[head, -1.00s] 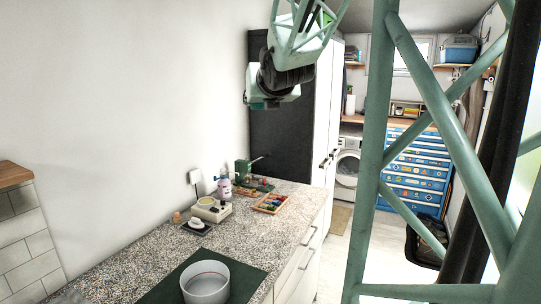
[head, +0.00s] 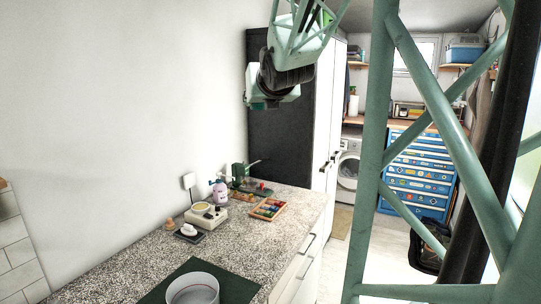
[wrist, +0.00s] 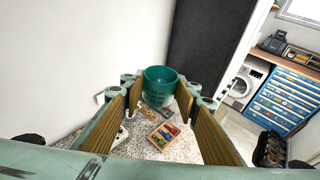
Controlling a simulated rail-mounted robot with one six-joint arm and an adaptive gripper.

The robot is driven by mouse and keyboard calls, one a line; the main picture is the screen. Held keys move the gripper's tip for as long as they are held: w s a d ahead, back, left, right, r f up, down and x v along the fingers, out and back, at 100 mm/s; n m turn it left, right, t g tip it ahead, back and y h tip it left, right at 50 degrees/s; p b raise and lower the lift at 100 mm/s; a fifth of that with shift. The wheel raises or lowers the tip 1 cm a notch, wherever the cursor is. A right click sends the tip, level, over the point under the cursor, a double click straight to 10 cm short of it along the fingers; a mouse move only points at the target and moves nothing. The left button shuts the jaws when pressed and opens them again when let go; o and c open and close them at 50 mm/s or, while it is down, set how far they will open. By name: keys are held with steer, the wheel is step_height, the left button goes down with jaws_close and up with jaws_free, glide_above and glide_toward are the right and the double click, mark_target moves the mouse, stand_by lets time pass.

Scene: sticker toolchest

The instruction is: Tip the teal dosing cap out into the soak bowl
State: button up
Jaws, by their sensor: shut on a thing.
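The teal dosing cap (wrist: 160,76) is held between the fingertips of my gripper (wrist: 161,90) in the wrist view. It looks like a small round cup with its open rim toward the top of the picture. Its contents cannot be seen. The likely soak bowl (head: 193,292), a round pale grey bowl, stands on a dark green mat at the bottom of the head view, partly cut off by the frame. The bowl is not visible in the wrist view. In the head view I cannot make out the cap or my fingertips.
On the speckled counter (head: 130,262) stand a cream device (head: 207,216), a dark tray with a white item (head: 189,233), a lilac bottle (head: 219,190) and a wooden tray of coloured pieces (head: 268,209). A tall dark cabinet (head: 268,150) rises behind. A blue drawer chest (head: 416,172) stands farther back.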

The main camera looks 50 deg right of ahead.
steer(key=shift+r, duration=0.1)
steer(key=shift+w+d+f+n+y, duration=0.1)
steer(key=shift+w+f+n+y, duration=0.05)
steer(key=shift+f, duration=0.35)
steer(key=shift+w+f+n+y, duration=0.15)
steer(key=shift+f, duration=0.3)
steer(key=w+a+f+n+t+y+b, duration=0.1)
steer(key=w+a+f+n+y+b, duration=0.15)
steer(key=f, duration=0.55)
steer(key=w+a+f+n+t+y+b, duration=0.1)
steer(key=a+f+n+y, duration=0.25)
steer(key=f, duration=0.45)
steer(key=w+a+f+n+t+y+b, duration=0.1)
steer(key=w+a+f+n+y, duration=0.2)
steer(key=f, duration=0.5)
steer(key=s+a+f+n+g+y+b, duration=0.2)
steer(key=s+a+f+y, duration=0.3)
steer(key=a, duration=0.7)
steer(key=s+a+f+n+g+y+b, duration=0.1)
steer(key=s+a+f+n+y+b, duration=0.1)
steer(key=s+a+f+n+y, duration=0.3)
steer(key=s+a+f, duration=0.3)
steer(key=a+f, duration=0.2)
steer(key=a, duration=0.2)
steer(key=shift+a+g, duration=0.4)
steer(key=shift+s+f+m+g+p, duration=0.1)
steer(key=shift+f+m+g+p, duration=0.25)
steer(key=shift+p, duration=0.8)
